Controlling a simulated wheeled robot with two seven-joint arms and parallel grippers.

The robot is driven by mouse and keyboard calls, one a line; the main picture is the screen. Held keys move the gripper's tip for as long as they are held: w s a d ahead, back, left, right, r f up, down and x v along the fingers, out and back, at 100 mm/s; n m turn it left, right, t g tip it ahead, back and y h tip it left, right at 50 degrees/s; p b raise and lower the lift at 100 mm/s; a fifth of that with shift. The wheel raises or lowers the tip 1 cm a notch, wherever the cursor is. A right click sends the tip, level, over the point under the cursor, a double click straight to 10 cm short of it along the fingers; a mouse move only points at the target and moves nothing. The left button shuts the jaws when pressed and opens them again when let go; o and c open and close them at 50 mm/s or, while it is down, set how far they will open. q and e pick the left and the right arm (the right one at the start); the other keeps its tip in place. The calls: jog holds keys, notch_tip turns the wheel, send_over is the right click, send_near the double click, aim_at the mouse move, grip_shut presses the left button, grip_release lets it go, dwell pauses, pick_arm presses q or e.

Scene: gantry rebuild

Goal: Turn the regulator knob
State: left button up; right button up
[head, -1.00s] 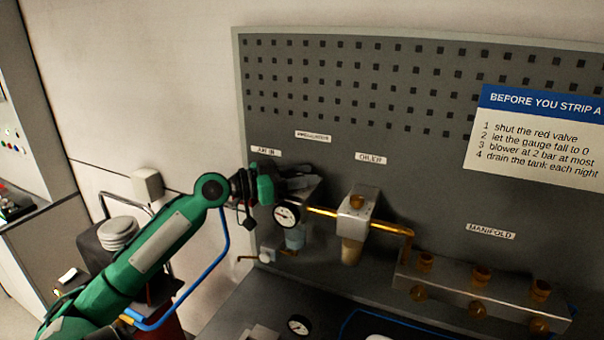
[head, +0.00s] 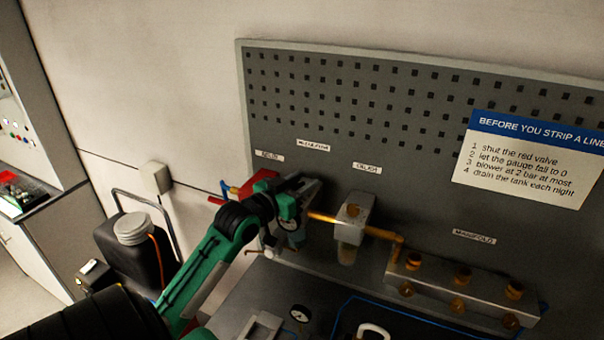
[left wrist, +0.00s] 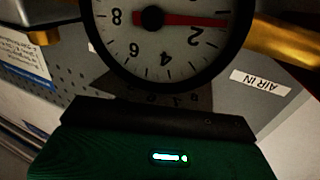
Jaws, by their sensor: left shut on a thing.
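The regulator stands on the pegboard panel left of the oiler (head: 349,228), partly covered by my left arm. Its round gauge (head: 288,208) is half hidden in the head view. The gauge (left wrist: 165,45) fills the top of the left wrist view, upside down, its red needle pointing close to the 2. My left gripper (head: 303,190) is at the top of the regulator, shut on what appears to be its knob. The knob itself is hidden by the gripper, and the fingertips are not clear in either view. My right gripper is not in view.
A brass pipe (head: 378,234) runs right to the manifold (head: 455,280). A red part (head: 260,183) shows just behind my left arm. A black canister (head: 135,258) stands at left. A sign (head: 528,160) hangs at right.

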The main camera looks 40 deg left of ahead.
pick_arm(q)
jog(key=n+y, duration=0.3)
jog(key=y, duration=0.2)
jog(key=shift+a+g, duration=0.15)
jog(key=shift+g, duration=0.15)
jog(key=shift+s+a+n+g+y, duration=0.1)
jog(key=shift+a+n+g+y, duration=0.1)
jog(key=shift+n+g+y, duration=1)
jog(key=shift+n+t+y, duration=0.3)
jog(key=shift+y, duration=0.5)
jog(key=o, duration=1)
jog(key=shift+f, duration=0.1)
